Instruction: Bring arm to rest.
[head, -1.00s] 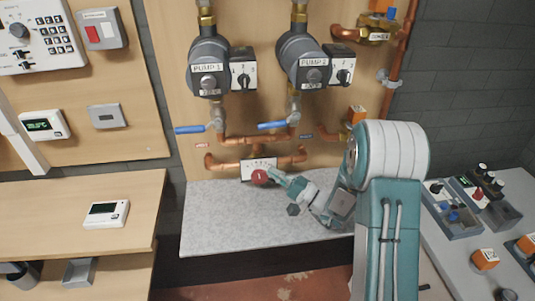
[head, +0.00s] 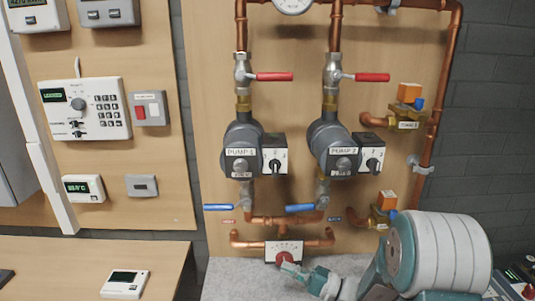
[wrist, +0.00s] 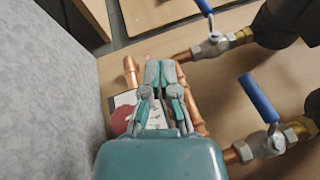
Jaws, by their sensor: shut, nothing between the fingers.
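My gripper (head: 293,268) is at the bottom of the head view, in front of the wooden pump panel. Its tip overlaps the lower edge of the red knob (head: 284,257) on the white dial plate (head: 271,247); whether they touch I cannot tell. In the wrist view, my gripper (wrist: 161,72) shows its two fingers side by side, shut and empty. The red knob (wrist: 120,121) and dial plate (wrist: 127,98) are beside and partly behind the fingers there. My teal and white arm fills the lower right of the head view.
Copper pipes (head: 270,220) and blue-handled valves (head: 302,209) are close above the gripper. Pump 1 (head: 241,151) and Pump 2 (head: 333,149) hang higher. A grey speckled worktop (head: 232,275) lies below the panel. A wooden shelf with a thermostat (head: 125,284) is at left.

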